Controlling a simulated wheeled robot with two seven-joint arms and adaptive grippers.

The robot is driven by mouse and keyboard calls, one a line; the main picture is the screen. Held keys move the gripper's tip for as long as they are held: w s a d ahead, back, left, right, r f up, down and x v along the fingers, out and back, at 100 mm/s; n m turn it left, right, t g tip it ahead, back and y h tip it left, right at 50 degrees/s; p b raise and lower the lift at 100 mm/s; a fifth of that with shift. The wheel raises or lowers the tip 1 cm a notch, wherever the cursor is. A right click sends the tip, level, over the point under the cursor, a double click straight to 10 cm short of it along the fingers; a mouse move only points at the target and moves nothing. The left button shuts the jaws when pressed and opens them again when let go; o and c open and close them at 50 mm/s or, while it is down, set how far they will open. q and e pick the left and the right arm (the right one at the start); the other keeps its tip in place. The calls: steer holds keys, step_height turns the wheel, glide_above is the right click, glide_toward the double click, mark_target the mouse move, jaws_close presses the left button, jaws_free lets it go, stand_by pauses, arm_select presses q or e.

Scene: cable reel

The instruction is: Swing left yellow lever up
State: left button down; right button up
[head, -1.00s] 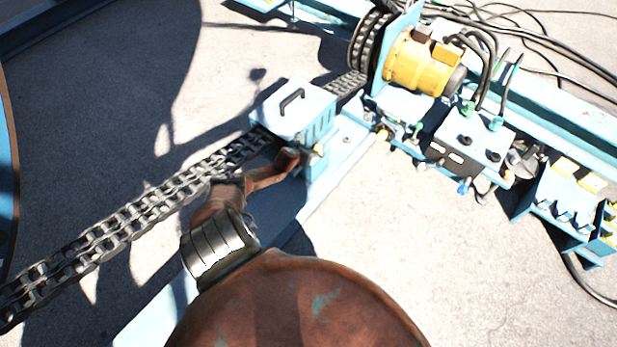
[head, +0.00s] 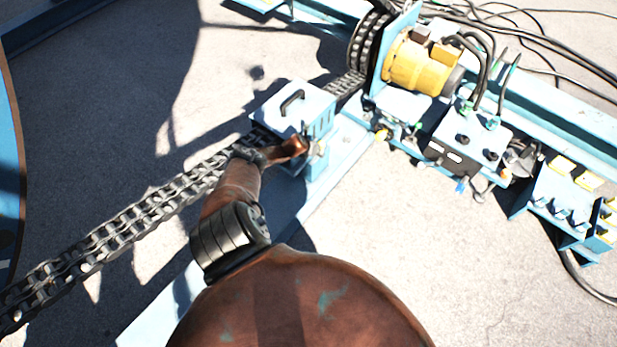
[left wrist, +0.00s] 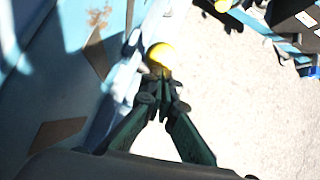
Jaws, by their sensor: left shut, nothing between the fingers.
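The yellow knob of a lever (left wrist: 160,54) shows in the left wrist view beside a light blue housing. My left gripper (left wrist: 163,84) is shut and empty, its dark fingertips right at the knob's lower side. I cannot tell whether they touch it. In the head view my left gripper is at the right side of the blue chain box (head: 297,107), mostly hidden by my rusty-brown arm. The lever's shaft is hidden. My right gripper is in neither view.
A heavy chain (head: 130,222) runs through the box towards a reel by a yellow motor (head: 418,65). Another yellow knob (head: 381,135) sits right of the box. A blue valve block (head: 565,205) stands at far right. Concrete floor in front is clear.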

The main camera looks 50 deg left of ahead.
arm_select(q)
steer(key=shift+w+a+r, duration=0.15)
steer(key=shift+w+r, duration=0.05)
steer(key=shift+w, duration=0.35)
steer(key=shift+w+a+r, duration=0.15)
steer(key=shift+w+r, duration=0.05)
steer(key=shift+w, duration=0.3)
steer(key=shift+w+r, duration=0.1)
steer(key=shift+w, duration=0.05)
steer(key=shift+w+d+r, duration=0.1)
steer(key=shift+w, duration=0.1)
steer(key=shift+d, duration=0.1)
steer(key=shift+s+d+r+p, duration=0.1)
steer(key=shift+s+d+p, duration=0.05)
steer(key=shift+s+p, duration=0.15)
steer(key=p, duration=0.9)
glide_toward(323, 143)
step_height(323, 143, up, 4)
steer(key=shift+d+r+p, duration=0.3)
steer(key=shift+d+p, duration=0.1)
steer(key=shift+p, duration=0.1)
steer(key=shift+s, duration=0.1)
